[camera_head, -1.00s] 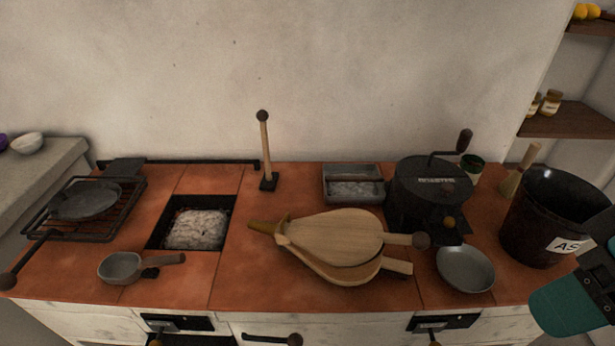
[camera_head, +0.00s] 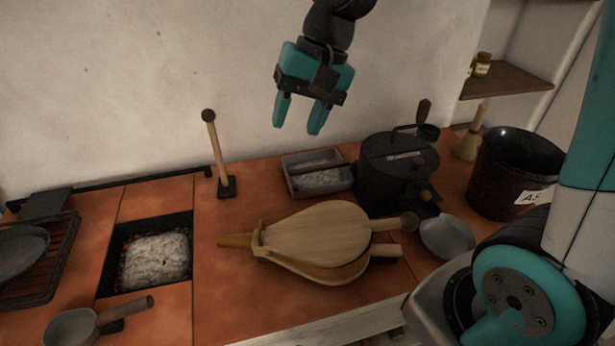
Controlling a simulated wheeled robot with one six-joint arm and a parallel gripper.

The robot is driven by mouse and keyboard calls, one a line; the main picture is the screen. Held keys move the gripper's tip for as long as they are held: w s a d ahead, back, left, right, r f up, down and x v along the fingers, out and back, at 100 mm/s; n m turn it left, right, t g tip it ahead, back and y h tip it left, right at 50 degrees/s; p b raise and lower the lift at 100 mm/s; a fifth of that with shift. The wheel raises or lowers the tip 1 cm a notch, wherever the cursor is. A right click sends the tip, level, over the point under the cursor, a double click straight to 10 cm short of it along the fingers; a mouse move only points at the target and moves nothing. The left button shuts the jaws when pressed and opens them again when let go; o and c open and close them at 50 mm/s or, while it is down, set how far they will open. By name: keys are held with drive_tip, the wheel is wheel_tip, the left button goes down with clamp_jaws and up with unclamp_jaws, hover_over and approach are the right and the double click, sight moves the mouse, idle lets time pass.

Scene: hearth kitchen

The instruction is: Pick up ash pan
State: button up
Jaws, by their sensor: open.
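The ash pan (camera_head: 287,183) is a grey metal rectangular tray with pale ash in it and a dark bar across its top. It stands at the back of the tiled counter, left of the black roaster. My gripper (camera_head: 298,130) is open and empty, with its teal fingers pointing down. It hangs in the air above the ash pan, clearly apart from it. Nothing covers the ash pan in this view.
The black roaster (camera_head: 392,170) stands close on the ash pan's right. Wooden bellows (camera_head: 315,232) lie in front. An upright wooden-handled tool (camera_head: 219,155) stands to the left. An ash bucket (camera_head: 505,175) and a grey dish (camera_head: 447,237) are at the right.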

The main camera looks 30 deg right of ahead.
drive_tip(key=w+d+f+m+b, duration=0.2)
drive_tip(key=w+d+f+m, duration=0.6)
drive_tip(key=w, duration=0.3)
drive_tip(key=m, duration=0.9)
approach(320, 166)
drive_tip(key=shift+t, duration=0.3)
drive_tip(key=x, duration=0.3)
drive_tip(key=b+x, duration=0.1)
drive_tip(key=x, duration=0.1)
drive_tip(key=shift+s+d+f, duration=0.15)
drive_tip(key=shift+s+f, duration=0.15)
drive_tip(key=shift+f, duration=0.15)
drive_tip(key=x, duration=0.6)
drive_tip(key=shift+w+a, duration=0.15)
drive_tip(key=shift+a, duration=0.2)
clamp_jaws()
